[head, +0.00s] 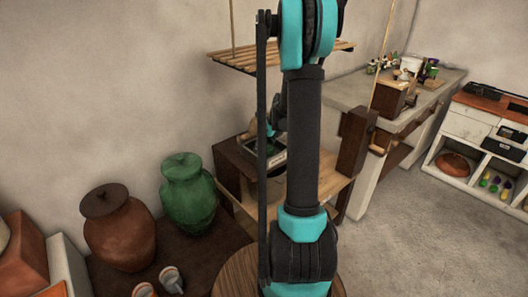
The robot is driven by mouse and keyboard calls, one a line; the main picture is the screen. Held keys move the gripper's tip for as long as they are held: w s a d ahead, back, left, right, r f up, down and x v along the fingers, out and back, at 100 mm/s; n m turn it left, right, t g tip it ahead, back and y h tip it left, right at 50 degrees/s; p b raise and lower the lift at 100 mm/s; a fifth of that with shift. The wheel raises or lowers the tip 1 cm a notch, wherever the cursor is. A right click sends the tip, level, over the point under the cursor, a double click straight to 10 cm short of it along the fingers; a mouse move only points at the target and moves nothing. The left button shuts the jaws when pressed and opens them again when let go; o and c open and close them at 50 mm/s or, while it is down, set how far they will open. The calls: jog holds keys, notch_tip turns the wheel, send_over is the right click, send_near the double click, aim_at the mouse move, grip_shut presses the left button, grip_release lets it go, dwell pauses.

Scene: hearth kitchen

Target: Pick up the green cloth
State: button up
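My arm stands upright across the middle of the head view and hides much of what is behind it. My gripper cannot be made out clearly; a small teal and dark part of my arm (271,127) shows just left of the upright link, above a light-rimmed tray or frame (281,166) on the wooden stand. A small dark green patch shows inside that rim, partly hidden by my arm; I cannot tell whether it is the green cloth. No other cloth is clearly seen. Whether the gripper is open or shut is hidden.
A green lidded jar (188,195) and a brown lidded jar (119,228) stand on the dark table to the left. A slatted wooden shelf (240,60) hangs above the stand. A long counter (360,92) lies behind. The floor (425,225) at right is clear.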

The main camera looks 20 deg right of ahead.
jog(key=shift+c, duration=0.3)
jog(key=c, duration=1.2)
jog(key=shift+r, duration=0.1)
jog(key=shift+r, duration=0.55)
jog(key=shift+s+d+r, duration=0.1)
jog(key=t, duration=0.1)
jog(key=s+t+y, duration=0.1)
jog(key=t, duration=0.1)
jog(key=shift+s+d, duration=0.1)
jog(key=shift+d, duration=0.2)
notch_tip(320, 180, up, 6)
jog(key=s, duration=0.2)
jog(key=s+d+g, duration=0.1)
jog(key=s+d, duration=0.4)
jog(key=s, duration=0.4)
jog(key=s+d+r+g+h, duration=0.1)
jog(key=s+d+g, duration=0.1)
jog(key=s+d, duration=0.3)
jog(key=shift+s+r, duration=0.3)
jog(key=shift+s, duration=1.9)
